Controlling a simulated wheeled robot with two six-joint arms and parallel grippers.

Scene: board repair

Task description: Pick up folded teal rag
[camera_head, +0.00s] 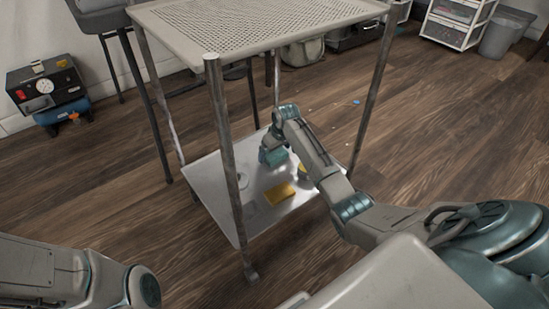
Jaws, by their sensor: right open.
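My right arm reaches in between the posts of a metal cart, above its lower shelf (238,228). My right gripper (272,149) is small and points down near the back of that shelf, and it is open. A teal patch shows at its lower end. I cannot tell whether this is the folded teal rag or part of my gripper, nor whether they touch. My left arm shows at the bottom left, with its gripper out of the frame.
A yellow block (279,193) and a white round item (212,181) lie on the lower shelf. The perforated top shelf (255,25) and cart posts (226,150) surround my right arm. A compressor-like machine (45,90) stands at left. The wooden floor at right is mostly clear.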

